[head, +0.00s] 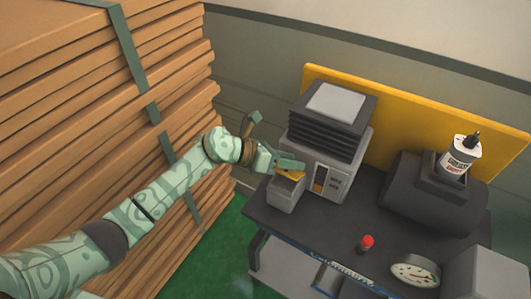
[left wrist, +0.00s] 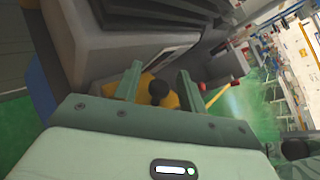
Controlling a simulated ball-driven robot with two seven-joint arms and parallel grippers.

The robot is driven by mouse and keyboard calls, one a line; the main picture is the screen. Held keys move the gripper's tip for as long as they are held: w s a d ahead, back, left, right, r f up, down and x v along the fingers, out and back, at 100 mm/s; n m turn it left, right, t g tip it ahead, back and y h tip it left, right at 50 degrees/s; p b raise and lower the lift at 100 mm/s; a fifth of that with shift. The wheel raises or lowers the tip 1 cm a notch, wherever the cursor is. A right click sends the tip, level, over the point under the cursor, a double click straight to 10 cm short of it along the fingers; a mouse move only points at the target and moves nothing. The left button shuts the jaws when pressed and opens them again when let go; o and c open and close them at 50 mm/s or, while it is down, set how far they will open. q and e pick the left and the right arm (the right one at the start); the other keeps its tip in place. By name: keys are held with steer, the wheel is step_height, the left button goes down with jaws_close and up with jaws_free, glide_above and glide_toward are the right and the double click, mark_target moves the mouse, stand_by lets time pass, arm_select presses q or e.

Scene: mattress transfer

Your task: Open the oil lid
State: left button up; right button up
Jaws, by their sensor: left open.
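The oil lid (head: 291,175) is a yellow plate on the small grey box (head: 284,194) at the front left of the grey machine. In the left wrist view the yellow lid (left wrist: 170,101) carries a black round knob (left wrist: 158,89). My left gripper (head: 287,163) is at the lid, its arm reaching in from the left. In the left wrist view my left gripper (left wrist: 158,80) is open, and the knob shows between its two fingers without visible contact on either side. Part of the lid is hidden behind the gripper. My right gripper is not in view.
The grey machine (head: 343,171) stands on a dark table (head: 320,228) before a yellow panel (head: 395,108). A white labelled bottle (head: 459,157), a red-capped item (head: 367,244) and a round gauge (head: 415,273) are to the right. Stacked wooden boards (head: 80,110) rise at left.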

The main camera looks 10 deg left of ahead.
arm_select(q)
steer(key=v, duration=1.6)
steer(key=shift+a+r, duration=0.1)
steer(key=shift+c, duration=0.3)
